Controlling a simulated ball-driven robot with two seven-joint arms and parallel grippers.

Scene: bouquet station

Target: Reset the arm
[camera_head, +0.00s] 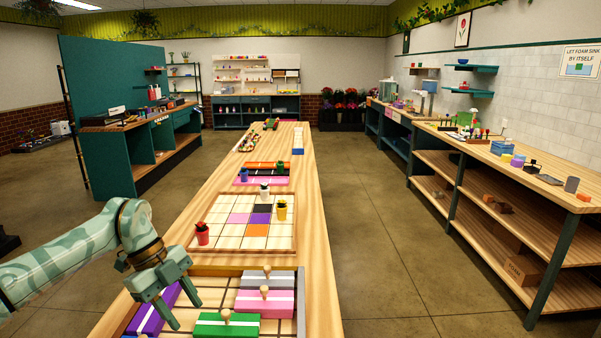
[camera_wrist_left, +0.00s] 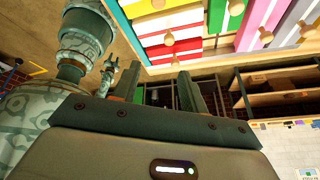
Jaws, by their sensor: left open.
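My left gripper (camera_head: 170,298) is open and empty in the head view, above the near left corner of a wooden tray (camera_head: 297,290) on the long table. Coloured blocks with round wooden knobs lie in the tray: a purple one (camera_head: 152,312), a green one (camera_head: 227,325), a pink one (camera_head: 264,303) and a grey one (camera_head: 267,279). The left wrist view shows the two open fingers (camera_wrist_left: 160,92) with nothing between them, and the knobbed blocks at the top.
Beyond the tray is a grid board (camera_head: 215,240) with a red pot (camera_head: 202,233), a yellow pot (camera_head: 282,210) and a white pot (camera_head: 264,190). A pink tray (camera_head: 262,181) lies farther back. A workbench (camera_head: 520,180) stands at the right. The floor (camera_head: 375,230) between is clear.

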